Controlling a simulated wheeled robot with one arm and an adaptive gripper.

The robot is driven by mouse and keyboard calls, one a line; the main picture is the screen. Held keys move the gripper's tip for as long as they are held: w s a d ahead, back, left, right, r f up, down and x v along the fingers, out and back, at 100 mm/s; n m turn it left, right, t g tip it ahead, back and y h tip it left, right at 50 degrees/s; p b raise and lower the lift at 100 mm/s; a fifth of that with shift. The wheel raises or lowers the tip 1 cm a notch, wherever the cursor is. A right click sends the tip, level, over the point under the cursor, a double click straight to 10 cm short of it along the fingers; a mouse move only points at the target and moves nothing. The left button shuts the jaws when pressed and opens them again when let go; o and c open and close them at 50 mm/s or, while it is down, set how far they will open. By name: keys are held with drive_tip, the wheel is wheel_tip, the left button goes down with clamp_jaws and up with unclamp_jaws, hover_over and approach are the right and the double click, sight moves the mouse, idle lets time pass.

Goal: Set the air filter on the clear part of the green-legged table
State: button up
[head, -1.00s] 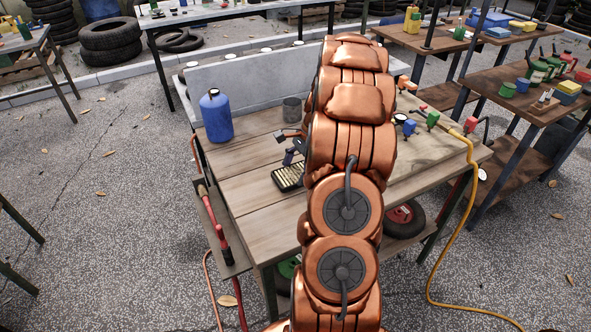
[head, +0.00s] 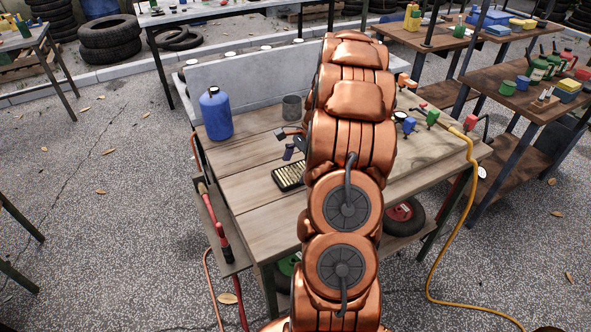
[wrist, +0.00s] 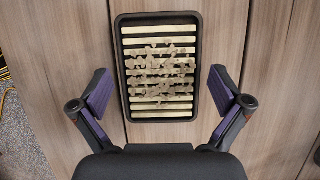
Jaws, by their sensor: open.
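The air filter (head: 289,176) is a black-framed panel with pale pleats. It lies flat on the wooden table (head: 240,205), whose visible legs look dark green. In the wrist view the filter (wrist: 160,65) has grey-brown debris across its pleats, and bare planks show on both sides. My gripper (wrist: 160,90) is open, with one purple-padded finger on each side of the filter's lower half and a gap to each edge. It holds nothing. In the head view my gripper (head: 290,145) is just behind the filter, partly hidden by my arm.
A blue bottle (head: 215,114) and a grey cup (head: 292,107) stand towards the back of the table. Small coloured fittings (head: 410,124) and a yellow hose (head: 468,200) are on the right. The left front planks are clear.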

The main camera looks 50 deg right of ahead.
drive_tip(key=b+v, duration=0.1)
drive_tip(key=v, duration=1)
drive_tip(key=shift+r, duration=0.35)
drive_tip(key=s+a+r+n+g+h, duration=0.15)
drive_tip(key=a+n, duration=0.35)
drive_tip(key=a, duration=0.8)
drive_tip(key=s+a+r+n+g, duration=0.1)
drive_tip(key=s+a+r+n, duration=0.15)
drive_tip(key=a+n, duration=0.7)
drive_tip(key=s+a+f+n+h, duration=0.3)
drive_tip(key=s+a+n, duration=0.4)
drive_tip(key=s+a, duration=0.7)
drive_tip(key=s+f, duration=0.1)
drive_tip(key=s, duration=0.3)
drive_tip(key=shift+s+a+f+g, duration=0.15)
drive_tip(key=shift+s+a+g, duration=0.15)
drive_tip(key=shift+g, duration=0.05)
